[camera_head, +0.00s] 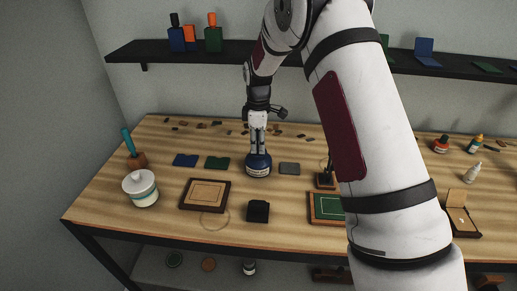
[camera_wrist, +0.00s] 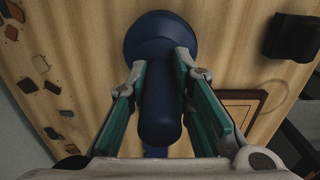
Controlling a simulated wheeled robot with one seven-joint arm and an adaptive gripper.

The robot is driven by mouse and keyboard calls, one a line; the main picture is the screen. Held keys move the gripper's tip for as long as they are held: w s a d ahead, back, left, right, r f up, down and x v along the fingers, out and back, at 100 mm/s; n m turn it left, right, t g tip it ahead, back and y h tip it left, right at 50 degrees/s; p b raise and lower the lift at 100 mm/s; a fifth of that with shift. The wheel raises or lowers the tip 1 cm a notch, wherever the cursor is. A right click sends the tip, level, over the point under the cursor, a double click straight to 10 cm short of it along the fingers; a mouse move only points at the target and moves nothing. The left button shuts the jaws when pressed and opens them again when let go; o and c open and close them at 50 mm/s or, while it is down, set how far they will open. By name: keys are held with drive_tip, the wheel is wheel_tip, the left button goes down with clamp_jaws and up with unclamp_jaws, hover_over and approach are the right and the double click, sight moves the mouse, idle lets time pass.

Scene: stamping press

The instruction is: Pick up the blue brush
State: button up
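The blue brush (camera_wrist: 160,112) is dark blue with a thick rounded handle and a wide round base. In the wrist view its handle lies between the two fingers of my gripper (camera_wrist: 161,66), close against the green pads. I cannot tell whether both pads press on it. In the head view my gripper (camera_head: 258,143) points straight down over the brush's base (camera_head: 258,166), which bears a pale label and stands upright on the table. The handle is mostly hidden there by the fingers.
A wooden-framed tray (camera_head: 184,203) and black block (camera_head: 258,211) stand in front. Small scraps (camera_head: 202,125) lie behind. A shelf (camera_head: 150,53) hangs above.

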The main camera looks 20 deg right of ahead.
clamp_jaws()
wheel_tip(320, 180, up, 10)
drive_tip(key=shift+f+b, duration=0.25)
drive_tip(key=shift+b, duration=0.75)
drive_tip(key=shift+r, duration=0.25)
drive_tip(key=shift+s, duration=0.15)
